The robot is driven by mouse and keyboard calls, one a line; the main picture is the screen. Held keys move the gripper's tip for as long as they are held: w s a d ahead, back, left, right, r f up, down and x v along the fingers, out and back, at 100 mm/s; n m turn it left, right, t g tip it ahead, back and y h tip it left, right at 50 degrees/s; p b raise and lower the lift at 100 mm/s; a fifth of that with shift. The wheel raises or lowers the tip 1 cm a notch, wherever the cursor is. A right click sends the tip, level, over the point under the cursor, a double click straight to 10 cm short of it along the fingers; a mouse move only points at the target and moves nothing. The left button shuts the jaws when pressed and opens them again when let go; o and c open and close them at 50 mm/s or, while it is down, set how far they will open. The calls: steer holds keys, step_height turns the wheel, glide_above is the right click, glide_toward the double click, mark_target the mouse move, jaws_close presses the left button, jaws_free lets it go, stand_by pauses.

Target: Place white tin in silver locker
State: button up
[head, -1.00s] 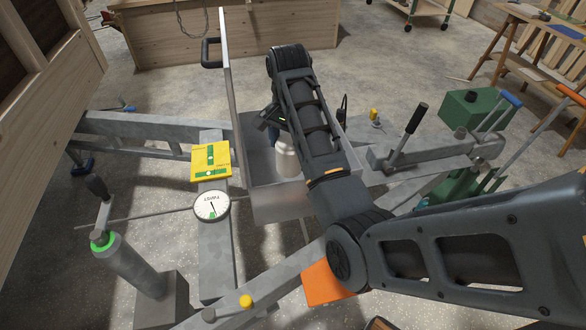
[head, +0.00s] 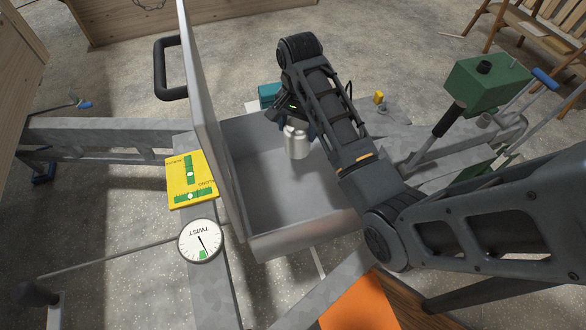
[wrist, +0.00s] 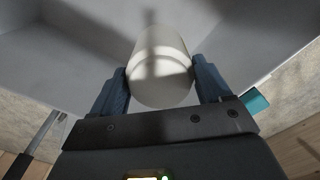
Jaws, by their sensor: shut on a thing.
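The white tin (head: 297,142) is upright in my gripper (head: 291,122), which is shut on it. In the wrist view the tin (wrist: 161,66) sits between the two blue-grey fingers of my gripper (wrist: 160,88). The silver locker (head: 262,245) is an open grey metal box with its lid standing up on the left side. The tin is over or inside the locker's opening, near its back right wall. I cannot tell whether the tin touches the locker floor.
A yellow level (head: 191,180) and a round white dial (head: 200,241) lie left of the locker. The raised lid (head: 210,120) with a black handle (head: 168,68) stands at the left. A green box (head: 485,84) and a teal thing (head: 269,94) are behind.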

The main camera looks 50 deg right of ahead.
mark_target(298, 150)
step_height(298, 150, down, 5)
steer(key=shift+d+f, duration=0.1)
steer(key=shift+f, duration=2.25)
steer(key=shift+f, duration=0.2)
steer(key=o, duration=1.3)
steer(key=shift+r, duration=0.15)
step_height(298, 150, up, 12)
steer(key=shift+r, duration=0.1)
